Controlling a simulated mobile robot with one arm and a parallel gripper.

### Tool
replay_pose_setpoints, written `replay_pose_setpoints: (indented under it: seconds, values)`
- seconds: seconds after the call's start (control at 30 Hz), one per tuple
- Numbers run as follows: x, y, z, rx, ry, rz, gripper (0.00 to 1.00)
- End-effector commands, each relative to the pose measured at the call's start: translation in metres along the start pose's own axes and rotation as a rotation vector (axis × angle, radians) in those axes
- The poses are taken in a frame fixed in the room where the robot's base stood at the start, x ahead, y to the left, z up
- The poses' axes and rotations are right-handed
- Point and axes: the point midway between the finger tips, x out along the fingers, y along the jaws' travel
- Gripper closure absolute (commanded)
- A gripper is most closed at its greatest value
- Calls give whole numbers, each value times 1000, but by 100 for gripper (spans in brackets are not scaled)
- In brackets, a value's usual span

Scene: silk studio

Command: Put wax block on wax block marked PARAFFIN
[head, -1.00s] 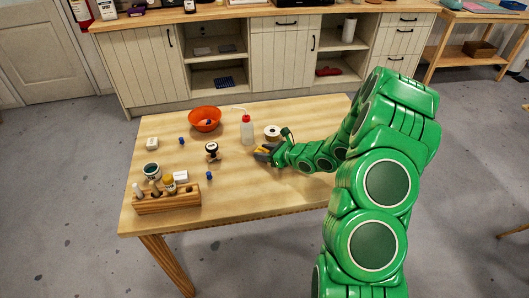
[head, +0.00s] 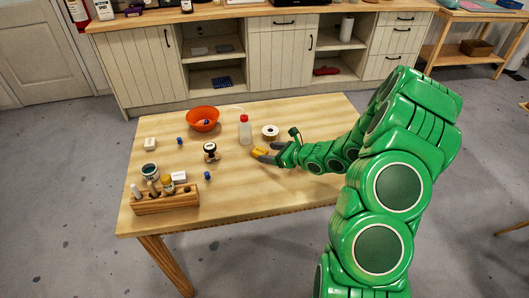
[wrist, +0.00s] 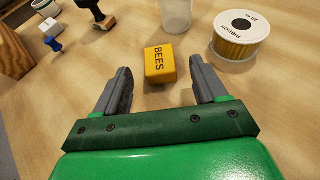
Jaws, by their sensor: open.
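A yellow wax block lettered BEES (wrist: 160,65) lies on the table just ahead of my gripper; it also shows in the head view (head: 258,151). My gripper (wrist: 158,80) is open and empty, its fingers low over the table with the block near and between their tips. In the head view my gripper (head: 269,154) is to the right of the block. Two pale blocks lie on the table, one at the back left (head: 150,144) and one behind the wooden rack (head: 179,177). I cannot read PARAFFIN on either.
A ribbon spool (wrist: 240,35) stands right of the yellow block, and a red-capped bottle (head: 245,130) stands behind it. A dark-topped stamp (head: 210,151) and an orange bowl (head: 202,119) are to the left. A wooden rack (head: 166,198) holds bottles. The table's front right is clear.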

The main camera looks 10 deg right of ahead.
Motion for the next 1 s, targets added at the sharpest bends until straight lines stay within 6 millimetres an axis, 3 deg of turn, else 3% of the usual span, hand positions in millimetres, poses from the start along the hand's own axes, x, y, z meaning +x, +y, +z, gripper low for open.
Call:
replay_pose_setpoints:
  seconds: [0.4, 0.73, 0.87, 1.0]
  values:
    - [-59, 0, 1, 0, -1, -1, 28]
    - [-79, 1, 1, -3, 0, 3, 28]
    - [-78, 12, 16, -53, -6, 34, 28]
    - [-76, 41, 50, -180, -19, 118, 28]
